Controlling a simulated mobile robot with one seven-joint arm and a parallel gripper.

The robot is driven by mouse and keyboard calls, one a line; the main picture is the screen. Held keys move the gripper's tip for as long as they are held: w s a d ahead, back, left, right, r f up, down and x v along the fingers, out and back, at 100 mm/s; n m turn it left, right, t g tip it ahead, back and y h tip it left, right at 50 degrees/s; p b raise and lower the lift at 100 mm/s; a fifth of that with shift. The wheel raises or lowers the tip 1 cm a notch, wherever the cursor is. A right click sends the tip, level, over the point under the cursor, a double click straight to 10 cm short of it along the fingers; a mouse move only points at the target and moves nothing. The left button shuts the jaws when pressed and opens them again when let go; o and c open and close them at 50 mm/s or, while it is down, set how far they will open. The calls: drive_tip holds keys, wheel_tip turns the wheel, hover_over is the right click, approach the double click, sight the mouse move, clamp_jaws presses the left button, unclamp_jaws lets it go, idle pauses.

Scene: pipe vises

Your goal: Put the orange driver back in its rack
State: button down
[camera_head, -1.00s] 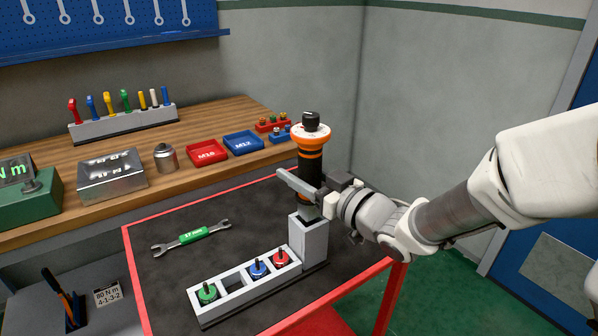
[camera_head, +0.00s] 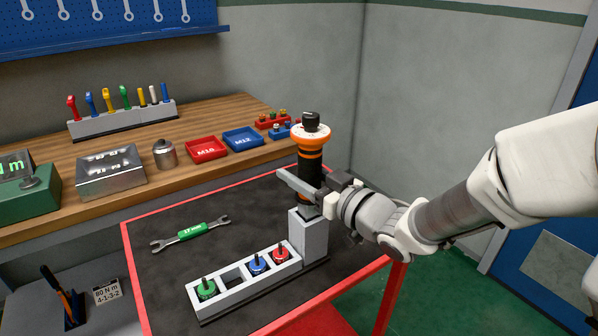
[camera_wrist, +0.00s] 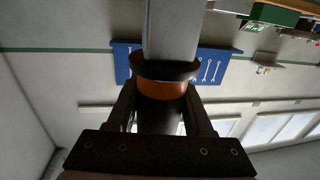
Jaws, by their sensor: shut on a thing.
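The orange driver (camera_head: 311,161) is a thick black upright tool with orange bands, a white-and-orange dial and a black knob on top. My gripper (camera_head: 307,187) is shut around its black lower body from the right. The driver stands over the tall grey block (camera_head: 309,238) at the right end of the socket rack (camera_head: 240,296). Its lower end is at the block's top, partly behind my fingers; I cannot tell whether it is inside. In the wrist view the driver's orange band (camera_wrist: 160,88) shows between my fingers, with a black collar and a grey column beyond it.
The rack holds green (camera_head: 207,289), blue (camera_head: 257,264) and red (camera_head: 281,254) sockets, with one empty square slot. A green-handled wrench (camera_head: 191,233) lies on the red-edged cart's dark top (camera_head: 160,270). The wooden bench behind holds red (camera_head: 206,149) and blue (camera_head: 242,138) trays.

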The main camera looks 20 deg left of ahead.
drive_tip(key=shift+f+b, duration=1.65)
drive_tip(key=shift+f, duration=0.2)
idle(1.8)
drive_tip(key=shift+c, duration=1.1)
unclamp_jaws()
drive_tip(key=shift+f, duration=0.15)
drive_tip(key=b+v, duration=0.5)
drive_tip(key=v, duration=1.2)
drive_tip(key=shift+d+b, duration=0.2)
drive_tip(key=shift+b, duration=0.2)
drive_tip(key=shift+w, duration=0.1)
